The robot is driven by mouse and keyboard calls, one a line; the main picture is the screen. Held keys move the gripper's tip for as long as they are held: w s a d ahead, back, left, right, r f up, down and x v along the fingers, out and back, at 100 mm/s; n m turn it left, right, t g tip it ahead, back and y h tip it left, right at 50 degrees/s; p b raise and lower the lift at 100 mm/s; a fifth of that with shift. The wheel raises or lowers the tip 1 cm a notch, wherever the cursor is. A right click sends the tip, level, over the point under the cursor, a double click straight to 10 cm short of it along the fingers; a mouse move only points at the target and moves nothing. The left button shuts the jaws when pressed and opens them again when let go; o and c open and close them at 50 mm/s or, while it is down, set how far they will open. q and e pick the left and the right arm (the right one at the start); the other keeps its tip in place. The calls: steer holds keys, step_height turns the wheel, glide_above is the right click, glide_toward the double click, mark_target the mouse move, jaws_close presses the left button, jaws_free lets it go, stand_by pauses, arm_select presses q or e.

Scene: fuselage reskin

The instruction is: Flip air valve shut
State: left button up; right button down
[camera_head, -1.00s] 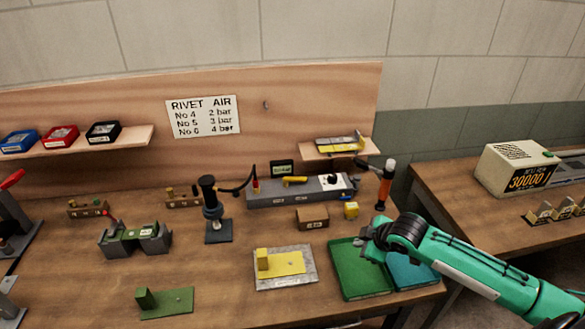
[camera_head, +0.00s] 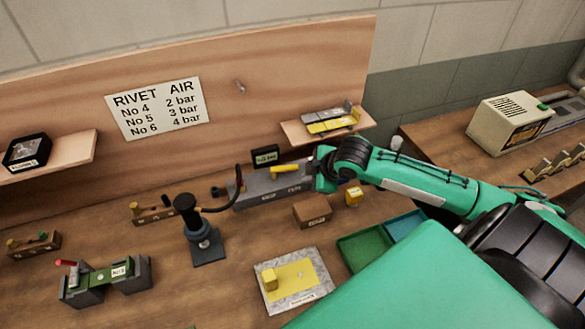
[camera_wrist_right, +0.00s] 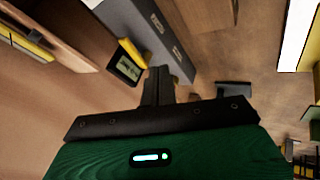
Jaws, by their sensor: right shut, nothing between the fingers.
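The grey air unit (camera_head: 262,187) stands at the back of the bench. The air valve's yellow lever (camera_head: 285,169) lies nearly level along its top. It shows in the right wrist view (camera_wrist_right: 132,53), beside a small dark display (camera_wrist_right: 126,69). The display also stands behind the unit in the head view (camera_head: 265,156); its reading is too small to make out. My right gripper (camera_head: 316,168) is at the unit's right end, just right of the lever. Its dark fingers (camera_wrist_right: 158,86) are shut and empty. It hides the unit's dial. My left gripper is out of view.
A brown box (camera_head: 312,210) and a yellow block (camera_head: 354,196) sit in front of the unit. A shelf (camera_head: 295,133) with metal parts hangs above. A black tool (camera_head: 200,225) with a hose stands to the left. A plate with a yellow piece (camera_head: 310,278) lies in front.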

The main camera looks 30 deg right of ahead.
mark_target(291, 168)
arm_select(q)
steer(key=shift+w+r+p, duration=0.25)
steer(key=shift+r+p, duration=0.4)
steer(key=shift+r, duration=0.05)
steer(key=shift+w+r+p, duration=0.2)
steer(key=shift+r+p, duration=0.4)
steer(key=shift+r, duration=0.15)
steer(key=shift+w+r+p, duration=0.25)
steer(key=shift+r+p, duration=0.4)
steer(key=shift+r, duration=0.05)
arm_select(e)
steer(key=shift+w+d+f, duration=0.15)
steer(key=shift+w+f, duration=0.85)
steer(key=shift+w, duration=0.35)
steer(key=shift+w+d+f, duration=0.1)
steer(key=shift+w+f, duration=0.9)
steer(key=shift+w, duration=0.4)
steer(key=shift+w+d+f, duration=0.15)
steer(key=shift+w+f, duration=0.85)
steer(key=shift+w, duration=0.35)
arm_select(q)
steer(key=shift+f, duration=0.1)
